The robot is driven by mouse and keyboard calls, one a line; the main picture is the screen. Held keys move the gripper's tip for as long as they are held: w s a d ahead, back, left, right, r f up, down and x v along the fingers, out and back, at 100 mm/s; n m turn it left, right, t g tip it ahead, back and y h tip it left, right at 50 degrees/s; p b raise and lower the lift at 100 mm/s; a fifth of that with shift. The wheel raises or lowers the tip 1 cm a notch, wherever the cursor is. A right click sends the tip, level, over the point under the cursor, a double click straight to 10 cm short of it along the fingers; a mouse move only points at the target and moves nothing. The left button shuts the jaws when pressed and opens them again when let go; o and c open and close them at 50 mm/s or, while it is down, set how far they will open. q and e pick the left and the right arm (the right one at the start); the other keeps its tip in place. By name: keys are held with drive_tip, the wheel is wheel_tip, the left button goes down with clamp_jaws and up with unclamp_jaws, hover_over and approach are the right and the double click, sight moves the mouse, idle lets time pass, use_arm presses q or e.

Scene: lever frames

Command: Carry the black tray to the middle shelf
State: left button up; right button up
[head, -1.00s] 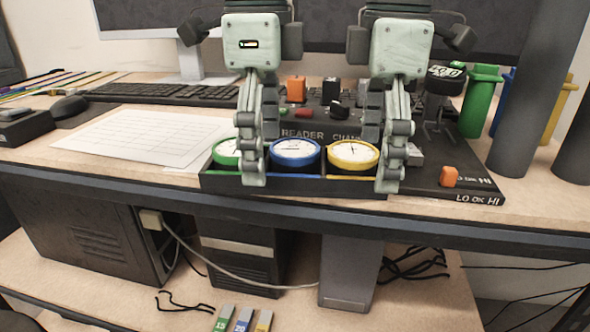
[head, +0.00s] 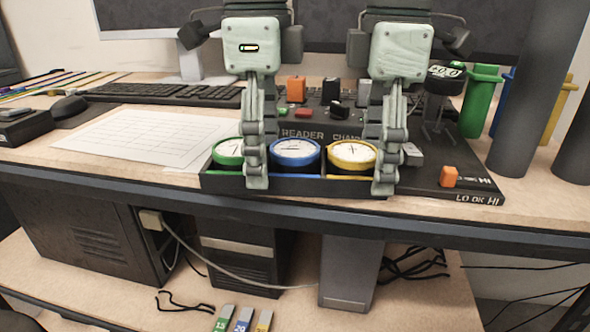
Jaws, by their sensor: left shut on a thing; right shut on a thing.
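The black tray (head: 325,188) sits level at the front edge of the desk, with green, blue and yellow marks along its front. It holds a green gauge (head: 229,152), a blue gauge (head: 295,153) and a yellow gauge (head: 351,154) side by side. My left gripper (head: 257,182) is shut on the tray's front wall, between the green and blue gauges. My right gripper (head: 384,187) is shut on the front wall near its right end. The fingers partly hide the tray. A wooden shelf (head: 85,283) shows below the desk; whether it is the middle one I cannot tell.
Behind the tray is a black reader panel (head: 450,160) with orange blocks. A paper sheet (head: 130,137), keyboard (head: 165,94) and mouse (head: 70,107) lie to the left. Computer cases (head: 95,235), cables and coloured tags (head: 242,320) occupy the shelf below. Grey posts stand right.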

drive_tip(key=shift+r, duration=0.1)
